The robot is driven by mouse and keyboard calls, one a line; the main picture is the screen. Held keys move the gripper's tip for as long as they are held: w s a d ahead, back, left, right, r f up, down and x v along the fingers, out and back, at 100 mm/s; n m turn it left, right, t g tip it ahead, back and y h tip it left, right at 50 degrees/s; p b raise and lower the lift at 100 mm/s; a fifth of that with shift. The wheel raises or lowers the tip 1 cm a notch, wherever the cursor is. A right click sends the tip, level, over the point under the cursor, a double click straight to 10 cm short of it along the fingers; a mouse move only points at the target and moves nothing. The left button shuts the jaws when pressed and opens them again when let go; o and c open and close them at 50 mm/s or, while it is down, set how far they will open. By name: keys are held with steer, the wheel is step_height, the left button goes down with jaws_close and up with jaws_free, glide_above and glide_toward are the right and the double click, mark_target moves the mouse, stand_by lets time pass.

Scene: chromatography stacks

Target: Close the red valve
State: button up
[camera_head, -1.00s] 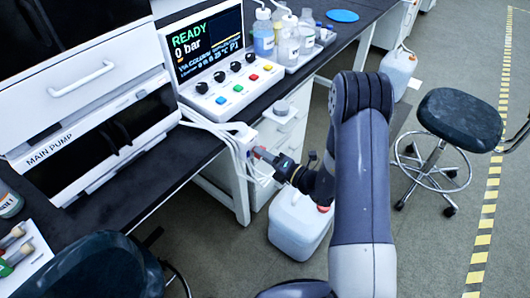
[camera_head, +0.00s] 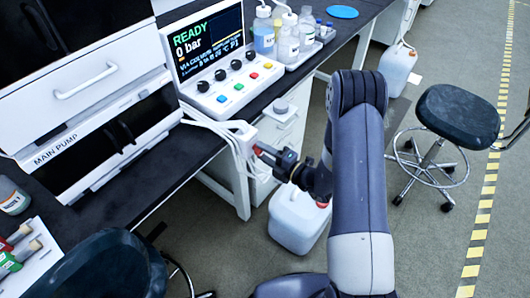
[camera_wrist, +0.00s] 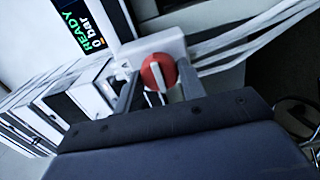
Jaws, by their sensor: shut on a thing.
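The red valve (camera_head: 258,150) is a small round red knob on a white block at the end of the bench, below the control panel. In the wrist view the red knob (camera_wrist: 157,72) faces me, with a pale bar running roughly up and down across its face. My gripper (camera_head: 267,154) reaches it from the right. In the wrist view one gripper finger stands on each side of the knob, shut on it.
The control panel (camera_head: 230,86) reads READY and 0 bar. White tubes (camera_head: 212,122) run beside the valve block. A white canister (camera_head: 297,220) stands on the floor below my gripper. Bottles (camera_head: 288,42) stand at the back of the bench. A stool (camera_head: 457,117) is at the right.

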steer(key=o, duration=1)
steer(key=v, duration=1)
steer(key=shift+s+d, duration=0.25)
steer(key=shift+d, duration=0.1)
steer(key=x, duration=1.1)
steer(key=shift+d, duration=0.1)
